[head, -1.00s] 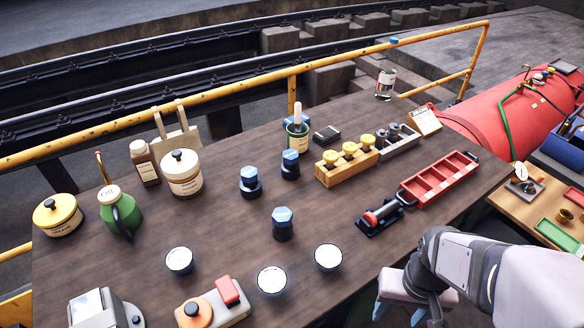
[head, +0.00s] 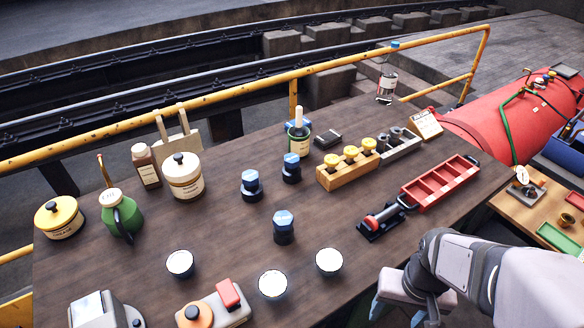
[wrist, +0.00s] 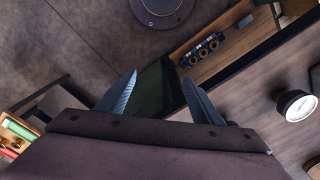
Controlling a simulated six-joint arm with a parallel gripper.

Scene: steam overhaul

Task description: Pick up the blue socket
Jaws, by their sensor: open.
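Three dark pieces with blue hexagonal tops stand upright on the brown table: a left one (head: 250,185), a back one (head: 291,167) and a front one (head: 284,228). They look much alike, and I cannot tell which is the blue socket. My gripper (head: 398,311) is at the bottom right of the head view, beside the table's front edge and well right of these pieces. In the wrist view my gripper (wrist: 160,78) has its two fingers apart with nothing between them. None of the three pieces can be made out clearly there.
Three pale-topped round jars (head: 272,284) stand near the front. A wooden block with yellow knobs (head: 347,168) and a red tray (head: 440,183) are at right. A green oil can (head: 121,214) and cream pot (head: 183,177) are at left. A yellow rail (head: 240,95) runs behind.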

